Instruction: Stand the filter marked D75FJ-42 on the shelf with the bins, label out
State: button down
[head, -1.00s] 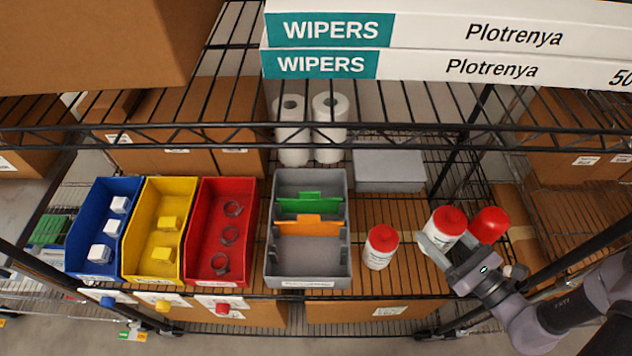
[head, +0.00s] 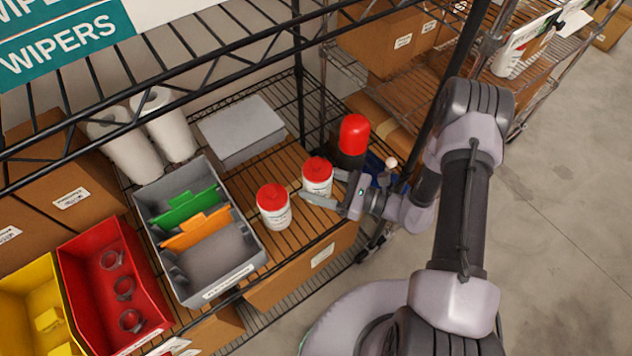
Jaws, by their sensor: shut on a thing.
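A white filter with a red top (head: 317,182) is between the fingers of my gripper (head: 322,188), which is shut on it. It is upright at the right end of the shelf with the bins (head: 292,172). I cannot tell whether its base touches the shelf. A second white filter with a red top (head: 274,212) stands just left of it, apart from my gripper. The print on both is too small to read, so I cannot tell which is marked D75FJ-42.
A dark item with a red top (head: 354,138) is behind my gripper. A grey divided bin (head: 213,256), a red bin (head: 104,300) and a yellow bin (head: 38,318) fill the left. A grey box (head: 241,130) and white rolls (head: 168,128) stand behind. A black post (head: 299,75) is at the back.

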jog(key=shift+f, duration=0.15)
jog(key=shift+c, duration=1.6)
grip_release()
